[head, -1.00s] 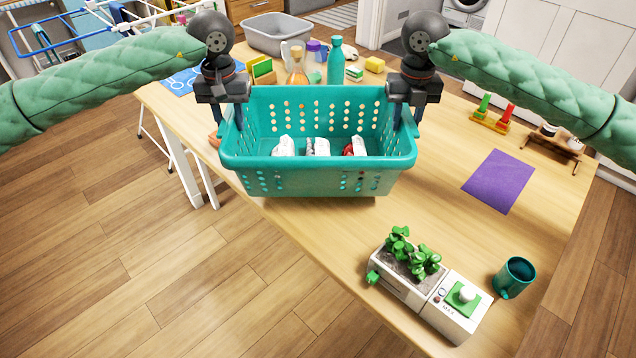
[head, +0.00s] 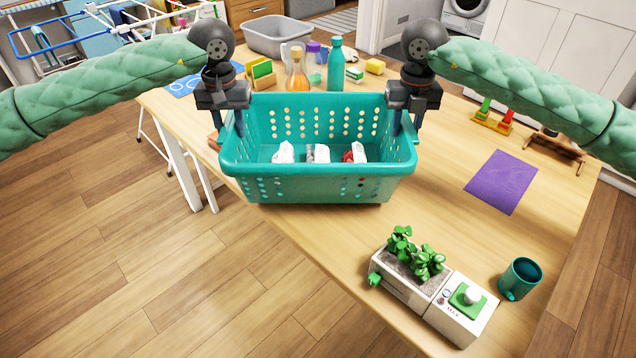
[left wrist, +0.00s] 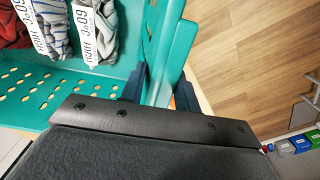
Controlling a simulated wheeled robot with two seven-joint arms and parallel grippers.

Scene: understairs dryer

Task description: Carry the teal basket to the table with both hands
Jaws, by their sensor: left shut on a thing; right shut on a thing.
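The teal basket (head: 318,190) is at the table (head: 440,200), over its left edge in the head view. I cannot tell whether its base touches the tabletop. It looks upright and has several bundles with white tags inside; they show closer in the left wrist view, where the basket wall (left wrist: 162,50) also appears. My left gripper (head: 238,128) is shut on the basket's left rim. My right gripper (head: 398,126) is shut on its right rim. The fingertips are partly hidden by the basket walls.
Behind the basket stand a grey tub (head: 278,36), a teal bottle (head: 335,62) and an orange bottle (head: 297,72). A planter (head: 410,265) and a teal mug (head: 520,278) stand at the front. A purple mat (head: 501,182) lies to the right, with bare tabletop around it.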

